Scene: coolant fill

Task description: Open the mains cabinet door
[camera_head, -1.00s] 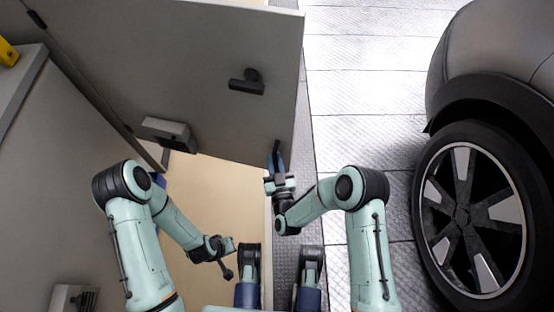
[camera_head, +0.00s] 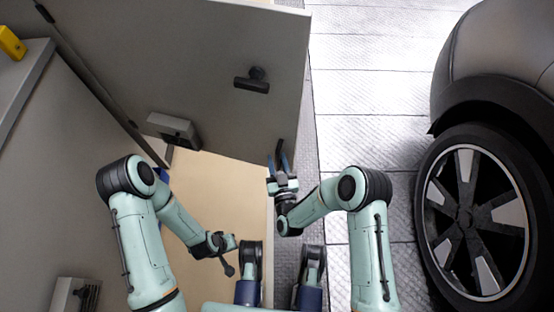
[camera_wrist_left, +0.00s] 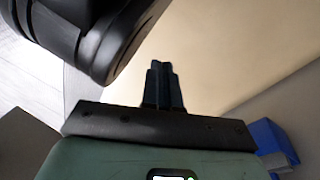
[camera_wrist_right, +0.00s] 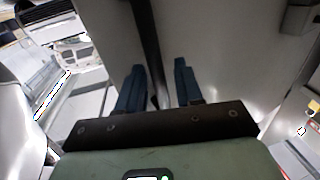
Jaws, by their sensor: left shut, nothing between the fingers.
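The mains cabinet door (camera_head: 190,65) is a large grey panel at the upper left of the head view, standing swung out from the cabinet (camera_head: 55,150). A black handle (camera_head: 252,80) sits on its face. My right gripper (camera_head: 279,163) is open at the door's lower right corner. In the right wrist view, its two blue fingers (camera_wrist_right: 160,80) stand apart with a dark strip (camera_wrist_right: 148,45) between them; contact cannot be told. My left gripper (camera_wrist_left: 163,80) is shut and empty; in the head view it is low and left of centre, away from the door.
A grey box (camera_head: 172,130) is fixed near the door's lower edge. A beige floor area (camera_head: 215,195) lies below the door. A car with a dark wheel (camera_head: 473,215) stands at the right, with clear tiled floor (camera_head: 370,100) between.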

